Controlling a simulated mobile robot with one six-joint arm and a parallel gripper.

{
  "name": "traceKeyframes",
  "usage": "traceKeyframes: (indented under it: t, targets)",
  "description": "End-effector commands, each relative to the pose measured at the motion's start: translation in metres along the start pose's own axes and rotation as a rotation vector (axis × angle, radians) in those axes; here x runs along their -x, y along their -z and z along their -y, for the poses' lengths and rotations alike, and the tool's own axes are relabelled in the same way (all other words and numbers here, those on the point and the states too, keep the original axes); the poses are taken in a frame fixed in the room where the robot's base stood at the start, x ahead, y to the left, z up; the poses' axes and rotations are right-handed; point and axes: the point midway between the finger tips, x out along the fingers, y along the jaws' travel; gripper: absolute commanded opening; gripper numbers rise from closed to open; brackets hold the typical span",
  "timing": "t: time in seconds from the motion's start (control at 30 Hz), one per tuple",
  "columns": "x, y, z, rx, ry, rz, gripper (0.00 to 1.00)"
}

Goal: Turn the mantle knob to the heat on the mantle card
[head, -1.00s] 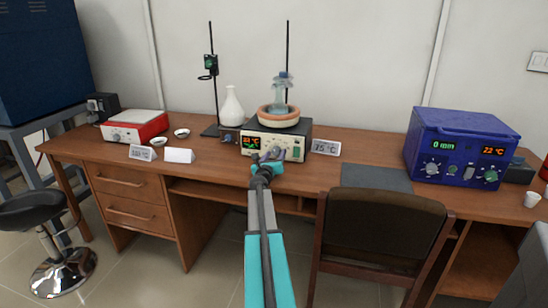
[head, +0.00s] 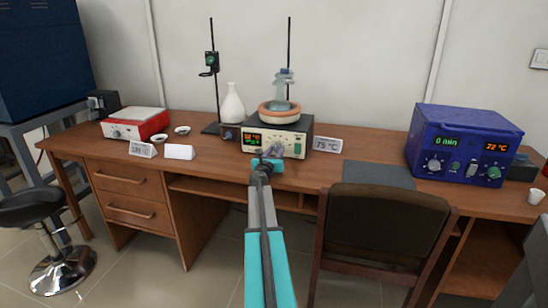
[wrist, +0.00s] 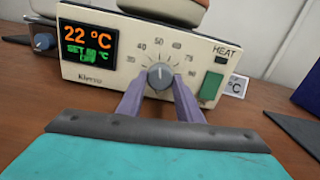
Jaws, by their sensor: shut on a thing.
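The heating mantle (head: 276,138) is a cream-fronted box on the desk, with a round-bottom flask (head: 283,92) in its bowl. Its grey mantle knob (wrist: 160,76) is ringed by a printed scale, and the pointer is roughly upright. My gripper (wrist: 160,88) is shut on the knob, one purple finger on each side; it also shows in front of the mantle in the head view (head: 268,158).
A green switch (wrist: 211,86) under the word HEAT sits right of the knob. A red hotplate (head: 135,124) with a card (head: 143,149) stands left, a blue instrument (head: 464,145) right. A chair (head: 383,230) stands before the desk.

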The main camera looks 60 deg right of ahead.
Motion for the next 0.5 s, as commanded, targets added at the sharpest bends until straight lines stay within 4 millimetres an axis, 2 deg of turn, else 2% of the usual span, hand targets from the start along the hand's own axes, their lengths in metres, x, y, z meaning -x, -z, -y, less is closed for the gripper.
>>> traceKeyframes:
  t: [0.03, 0.5]
  targets:
    - [-0.0022, 0.0032, 0.006, -0.037, 0.012, 0.003, 0.1]
    - [-0.0021, 0.0027, 0.0069, -0.393, 0.016, 0.004, 0.1]
